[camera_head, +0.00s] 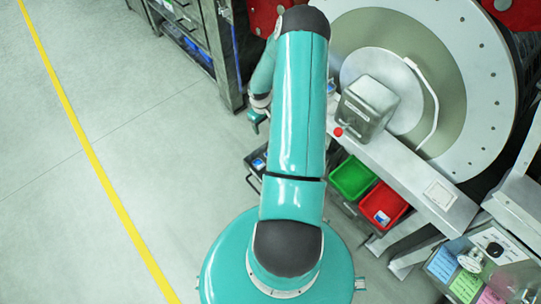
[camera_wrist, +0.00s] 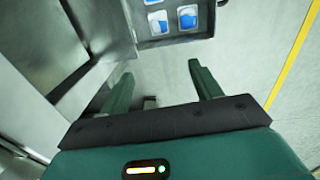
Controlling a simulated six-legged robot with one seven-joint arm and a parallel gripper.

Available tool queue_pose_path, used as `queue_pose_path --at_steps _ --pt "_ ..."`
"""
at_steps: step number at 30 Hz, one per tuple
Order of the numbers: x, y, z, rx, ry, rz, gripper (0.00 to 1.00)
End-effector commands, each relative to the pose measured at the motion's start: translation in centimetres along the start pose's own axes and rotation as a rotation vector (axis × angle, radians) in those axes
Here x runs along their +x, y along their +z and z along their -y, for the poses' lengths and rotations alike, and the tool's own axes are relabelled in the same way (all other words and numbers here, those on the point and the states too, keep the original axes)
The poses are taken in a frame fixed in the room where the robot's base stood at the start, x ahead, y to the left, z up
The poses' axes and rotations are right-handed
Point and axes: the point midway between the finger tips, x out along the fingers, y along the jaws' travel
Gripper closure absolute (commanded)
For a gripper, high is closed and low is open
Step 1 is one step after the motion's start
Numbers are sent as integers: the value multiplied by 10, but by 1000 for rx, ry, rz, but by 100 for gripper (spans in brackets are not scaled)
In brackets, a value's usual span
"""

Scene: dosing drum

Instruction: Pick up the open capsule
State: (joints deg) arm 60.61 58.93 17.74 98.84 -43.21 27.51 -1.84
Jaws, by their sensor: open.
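I cannot make out for certain which thing is the open capsule. A small clear, rounded object (camera_head: 470,261) lies among coloured cards on the bench at the lower right of the head view; it is too small to tell what it is. My gripper (camera_wrist: 161,76) is open in the wrist view, with nothing between its two green fingers and grey floor beyond. In the head view my gripper (camera_head: 257,117) shows only partly, left of my arm, near the cabinet. My arm hides part of the scene.
A grey tray (camera_wrist: 205,36) with blue-and-white items is ahead in the wrist view. In the head view, green (camera_head: 352,178) and red (camera_head: 384,205) bins sit below a metal ledge (camera_head: 405,168) by the large drum (camera_head: 470,75). A metal box (camera_head: 367,104) stands there. Left floor is clear.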

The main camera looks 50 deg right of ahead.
Motion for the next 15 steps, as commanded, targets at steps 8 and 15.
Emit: queue_pose_path --at_steps 8,15 --pt "76 29 -6 39 -72 -3 36" --pt "108 30 -4 41 -76 -2 36"
